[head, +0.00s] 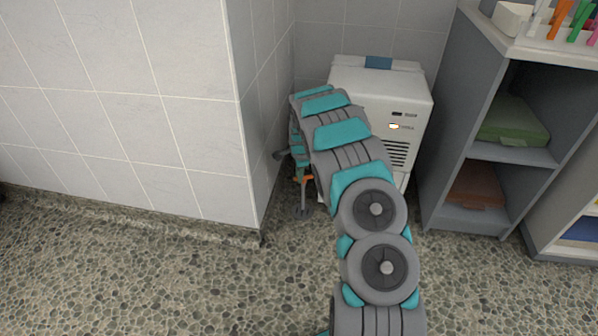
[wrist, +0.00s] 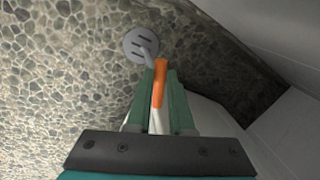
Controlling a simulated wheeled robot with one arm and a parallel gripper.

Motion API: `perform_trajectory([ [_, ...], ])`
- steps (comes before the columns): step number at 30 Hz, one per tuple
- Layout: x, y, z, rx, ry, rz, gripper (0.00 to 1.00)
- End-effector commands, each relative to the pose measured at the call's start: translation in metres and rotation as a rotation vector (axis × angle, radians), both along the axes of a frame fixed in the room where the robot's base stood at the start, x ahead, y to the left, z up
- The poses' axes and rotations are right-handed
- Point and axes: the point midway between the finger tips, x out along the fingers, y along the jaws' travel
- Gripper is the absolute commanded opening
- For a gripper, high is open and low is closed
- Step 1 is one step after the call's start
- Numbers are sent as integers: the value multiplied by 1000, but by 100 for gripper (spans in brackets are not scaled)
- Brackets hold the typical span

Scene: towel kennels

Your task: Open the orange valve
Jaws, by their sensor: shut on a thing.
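The orange valve (wrist: 160,84) shows in the wrist view as a narrow orange handle between the two green fingers of my gripper (wrist: 160,77). My gripper is shut on it. A grey round plate (wrist: 137,42) with slots and a short grey stem sits just beyond the fingertips. In the head view a small orange part of the valve (head: 304,179) shows at the end of my arm, low in the corner by the white machine. My arm hides most of the gripper there. I cannot tell from the handle how far the valve is turned.
A white boxy machine (head: 398,92) with a vent and a lit indicator stands right behind my arm. A tiled wall corner (head: 248,150) is close on the left. A grey shelf unit (head: 458,130) stands on the right. The pebbled floor (head: 170,275) in front is clear.

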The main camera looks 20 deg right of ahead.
Motion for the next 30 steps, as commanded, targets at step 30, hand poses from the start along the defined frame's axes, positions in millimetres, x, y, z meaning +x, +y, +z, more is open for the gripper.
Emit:
perform_trajectory([
  [30,-13,-8,-1,3,2,899,0],
])
